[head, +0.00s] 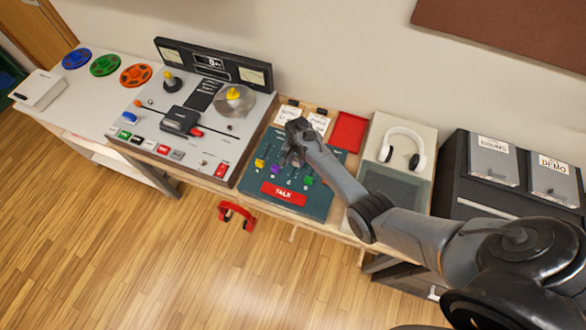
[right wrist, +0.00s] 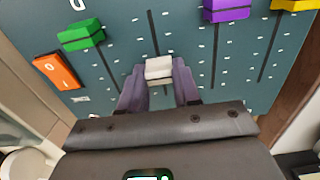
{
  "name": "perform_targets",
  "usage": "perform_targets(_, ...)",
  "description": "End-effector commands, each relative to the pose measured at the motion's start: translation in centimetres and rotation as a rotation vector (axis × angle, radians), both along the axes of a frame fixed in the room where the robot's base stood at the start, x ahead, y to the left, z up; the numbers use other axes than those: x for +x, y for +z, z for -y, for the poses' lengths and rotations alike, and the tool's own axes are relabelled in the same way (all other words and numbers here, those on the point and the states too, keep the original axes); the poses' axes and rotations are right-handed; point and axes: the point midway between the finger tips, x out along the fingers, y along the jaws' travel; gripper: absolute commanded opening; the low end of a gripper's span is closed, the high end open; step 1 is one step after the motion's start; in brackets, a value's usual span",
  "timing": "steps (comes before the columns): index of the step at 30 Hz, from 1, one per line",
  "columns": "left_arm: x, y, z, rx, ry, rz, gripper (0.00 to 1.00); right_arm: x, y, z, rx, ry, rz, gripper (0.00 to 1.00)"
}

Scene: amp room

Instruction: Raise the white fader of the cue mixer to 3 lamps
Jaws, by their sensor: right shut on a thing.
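The cue mixer is a teal panel (head: 318,208) on the bench in the head view, with a red TALK bar (head: 284,194) at its front. My right gripper (head: 292,160) is over the mixer. In the right wrist view the fingers of my right gripper (right wrist: 159,82) are shut on the white fader (right wrist: 158,68), one on each side of it. Beside its slot are a green fader (right wrist: 82,34), a purple fader (right wrist: 227,10) and a yellow fader (right wrist: 296,4). I cannot make out any lit lamps. My left gripper is not in view.
An orange switch (right wrist: 57,71) is beside the green fader. A tape machine (head: 205,155) stands left of the mixer. White headphones (head: 404,138) and a red tray (head: 348,132) are to the right. Red headphones (head: 236,216) hang below the bench front.

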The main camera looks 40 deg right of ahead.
Motion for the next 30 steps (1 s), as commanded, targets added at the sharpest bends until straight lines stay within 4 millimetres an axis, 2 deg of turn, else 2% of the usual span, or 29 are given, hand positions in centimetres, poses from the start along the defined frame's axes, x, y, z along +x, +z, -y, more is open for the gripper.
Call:
perform_targets(3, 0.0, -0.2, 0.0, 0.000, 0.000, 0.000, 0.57, 0.3, 0.0, 0.6, 0.000, -0.001, 0.001, 0.00)
perform_targets(10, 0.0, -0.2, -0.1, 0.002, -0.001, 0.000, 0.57, 0.3, 0.0, 0.6, 0.000, -0.001, 0.001, 0.00)
perform_targets(11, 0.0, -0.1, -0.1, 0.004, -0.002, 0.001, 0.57, 0.3, 0.0, 0.6, 0.000, -0.001, 0.001, 0.35)
perform_targets(15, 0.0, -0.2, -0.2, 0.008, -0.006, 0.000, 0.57, 0.3, 0.0, 0.6, 0.000, -0.001, 0.001, 0.56)
perform_targets(25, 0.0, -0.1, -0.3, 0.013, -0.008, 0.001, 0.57, 0.3, 0.2, 0.6, 0.000, 0.000, 0.002, 0.57)
perform_targets(30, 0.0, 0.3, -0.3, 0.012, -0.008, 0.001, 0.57, 0.4, 1.5, 0.6, 0.000, 0.000, 0.004, 0.57)
